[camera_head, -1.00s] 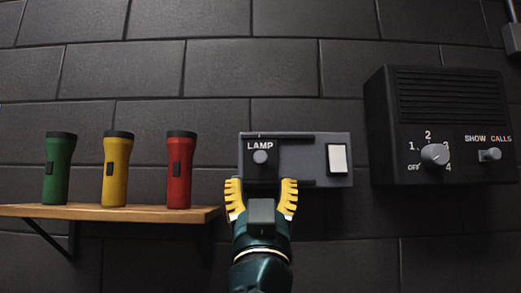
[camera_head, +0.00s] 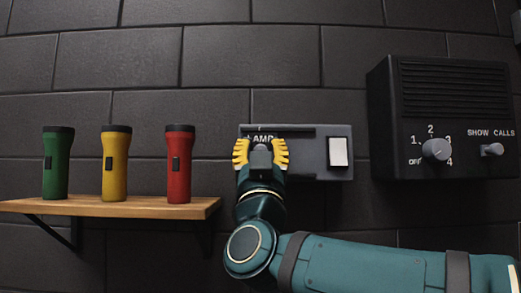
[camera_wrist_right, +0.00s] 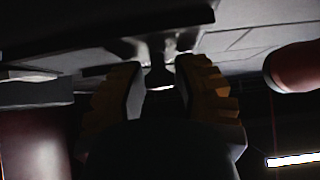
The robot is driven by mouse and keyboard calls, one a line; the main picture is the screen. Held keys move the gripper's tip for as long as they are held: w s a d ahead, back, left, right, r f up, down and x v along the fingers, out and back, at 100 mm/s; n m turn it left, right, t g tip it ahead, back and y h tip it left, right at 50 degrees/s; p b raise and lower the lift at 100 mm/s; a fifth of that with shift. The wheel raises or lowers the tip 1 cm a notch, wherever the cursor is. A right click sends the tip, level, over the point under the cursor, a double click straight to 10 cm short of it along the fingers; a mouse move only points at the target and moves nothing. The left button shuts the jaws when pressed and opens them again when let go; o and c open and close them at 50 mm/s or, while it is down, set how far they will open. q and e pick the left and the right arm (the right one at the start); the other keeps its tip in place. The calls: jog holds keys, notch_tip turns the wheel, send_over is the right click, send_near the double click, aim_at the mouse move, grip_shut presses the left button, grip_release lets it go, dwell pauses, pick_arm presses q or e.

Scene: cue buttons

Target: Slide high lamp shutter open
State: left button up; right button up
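The lamp box (camera_head: 312,168) is a grey panel on the wall with a LAMP label at its upper left and a white switch (camera_head: 339,152) on its right. My right gripper (camera_head: 260,152) is in front of the box's left part, covering the shutter knob and part of the label. Its yellow fingers are spread. In the right wrist view, the open fingers (camera_wrist_right: 160,88) stand on either side of a dark knob (camera_wrist_right: 158,72), with gaps visible. My left gripper is in neither view.
A wooden shelf (camera_head: 150,207) on the left holds a green torch (camera_head: 56,165), a yellow torch (camera_head: 115,165) and a red torch (camera_head: 179,165). A black speaker box (camera_head: 440,110) with a dial and a SHOW CALLS knob is mounted on the right.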

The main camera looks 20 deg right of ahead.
aim_at(293, 136)
grip_shut()
jog(key=shift+w, duration=0.1)
jog(key=shift+d, duration=0.1)
jog(key=shift+s+d+b, duration=0.2)
jog(key=shift+d+b, duration=0.15)
jog(key=shift+b, duration=0.05)
jog(key=d+b, duration=0.1)
jog(key=d, duration=0.1)
jog(key=s+d+b, duration=0.1)
jog(key=d, duration=0.2)
jog(key=shift+s+d+b, duration=0.1)
jog(key=shift+s+b, duration=0.1)
jog(key=shift+b, duration=0.2)
